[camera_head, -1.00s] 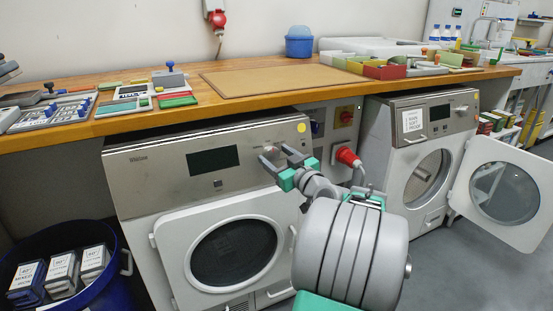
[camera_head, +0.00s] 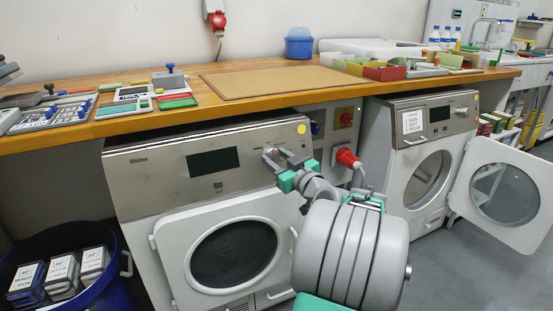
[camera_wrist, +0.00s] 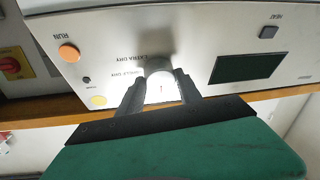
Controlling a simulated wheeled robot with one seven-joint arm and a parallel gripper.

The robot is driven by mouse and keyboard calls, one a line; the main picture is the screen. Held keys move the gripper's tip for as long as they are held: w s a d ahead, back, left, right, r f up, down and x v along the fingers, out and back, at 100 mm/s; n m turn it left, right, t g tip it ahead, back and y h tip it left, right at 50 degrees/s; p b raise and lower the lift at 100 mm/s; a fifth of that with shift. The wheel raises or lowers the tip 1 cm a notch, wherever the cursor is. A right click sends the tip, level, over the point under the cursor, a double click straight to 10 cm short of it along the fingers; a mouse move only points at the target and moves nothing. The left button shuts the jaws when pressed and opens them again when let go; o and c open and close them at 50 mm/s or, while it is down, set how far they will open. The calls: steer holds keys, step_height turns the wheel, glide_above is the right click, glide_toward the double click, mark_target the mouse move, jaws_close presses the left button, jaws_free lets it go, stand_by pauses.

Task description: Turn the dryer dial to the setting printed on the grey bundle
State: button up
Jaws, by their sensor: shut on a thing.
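The dryer (camera_head: 150,185) is the left machine under the wooden counter. Its round dial (camera_wrist: 158,66) sits on the front panel, right of the dark display. My gripper (camera_head: 272,157) is at the dial, with its two fingers (camera_wrist: 160,88) closed around it. In the wrist view, printing including "EXTRA DRY" shows left of the dial; glare and the fingers hide the dial's pointer. Bundles with printed labels stand in the blue tub at lower left: a dark blue one (camera_head: 26,288) and two greyer ones (camera_head: 62,274) (camera_head: 94,265). I cannot read their labels surely.
An orange RUN button (camera_wrist: 69,53), a yellow dot (camera_wrist: 98,101) and a HEAT button (camera_wrist: 268,32) lie on the dryer's panel. A red plug (camera_head: 347,157) is close right of my gripper. A second machine (camera_head: 420,120) stands right with its door open.

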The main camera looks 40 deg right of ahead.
steer(key=shift+m, duration=0.3)
steer(key=m+p, duration=0.1)
steer(key=m, duration=0.1)
steer(key=m+h+p, duration=0.1)
steer(key=m+p, duration=0.1)
steer(key=m+h+p, duration=0.1)
steer(key=m, duration=0.1)
steer(key=shift+a+r, duration=0.2)
steer(key=shift+r, duration=0.05)
steer(key=m+g+h+p, duration=0.1)
steer(key=m+p, duration=0.2)
steer(key=shift+f+m+h, duration=0.1)
steer(key=shift+m+h, duration=0.2)
steer(key=shift+f+m+h+p, duration=0.1)
steer(key=shift+m+h+p, duration=0.2)
steer(key=shift+m+p, duration=0.2)
steer(key=shift+f, duration=0.1)
steer(key=o, duration=1.4)
steer(key=shift+c, duration=0.2)
